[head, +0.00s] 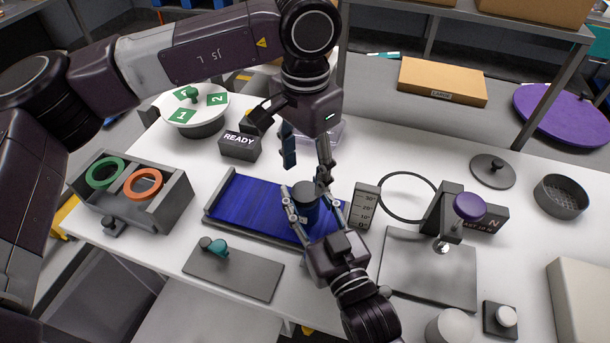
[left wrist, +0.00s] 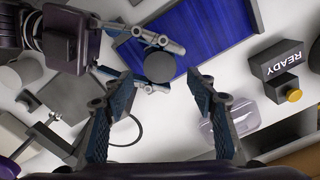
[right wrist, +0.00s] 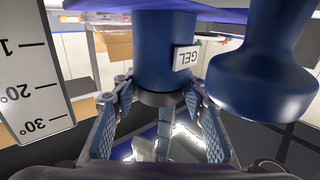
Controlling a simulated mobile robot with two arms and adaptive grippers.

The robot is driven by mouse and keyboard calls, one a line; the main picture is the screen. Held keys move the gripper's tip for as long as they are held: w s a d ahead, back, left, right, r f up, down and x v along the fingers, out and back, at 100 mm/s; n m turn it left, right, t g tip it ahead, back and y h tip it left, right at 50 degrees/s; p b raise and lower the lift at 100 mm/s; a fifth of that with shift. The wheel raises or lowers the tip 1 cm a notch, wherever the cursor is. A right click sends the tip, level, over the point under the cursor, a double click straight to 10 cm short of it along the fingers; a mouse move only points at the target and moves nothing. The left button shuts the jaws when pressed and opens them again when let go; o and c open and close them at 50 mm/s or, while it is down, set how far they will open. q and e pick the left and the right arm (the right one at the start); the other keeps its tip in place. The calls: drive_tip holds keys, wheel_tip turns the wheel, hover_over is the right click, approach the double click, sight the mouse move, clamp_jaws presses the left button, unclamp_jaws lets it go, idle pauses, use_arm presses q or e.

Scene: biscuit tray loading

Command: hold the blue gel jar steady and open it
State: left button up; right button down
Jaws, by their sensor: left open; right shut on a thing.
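The blue gel jar (head: 306,212) stands upright at the right end of a blue mat, with a dark round lid (head: 305,189) on top. The right wrist view shows the jar's blue body (right wrist: 160,45) upside down, with a white GEL label (right wrist: 186,57). My right gripper (head: 312,208) is shut on the jar from the near side, fingers on both sides. My left gripper (head: 306,160) is open and empty above the jar, fingers pointing down. In the left wrist view the lid (left wrist: 160,67) lies ahead of its parted fingers, apart from them.
The blue mat (head: 250,208) lies left of the jar. A scale block (head: 366,207) and a black ring (head: 408,174) are to the right. A READY sign (head: 239,146) stands behind. A plate with a teal knob (head: 232,268) is in front. A purple-knobbed stand (head: 469,207) is further right.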

sight(305, 191)
use_arm(q)
wheel_tip(305, 191, up, 3)
drive_tip(key=m, duration=0.3)
drive_tip(key=shift+f, duration=3.95)
drive_tip(key=c, duration=1.2)
drive_tip(key=n, duration=0.3)
drive_tip(key=shift+c, duration=0.2)
drive_tip(key=o, duration=1.3)
drive_tip(key=shift+c, duration=0.2)
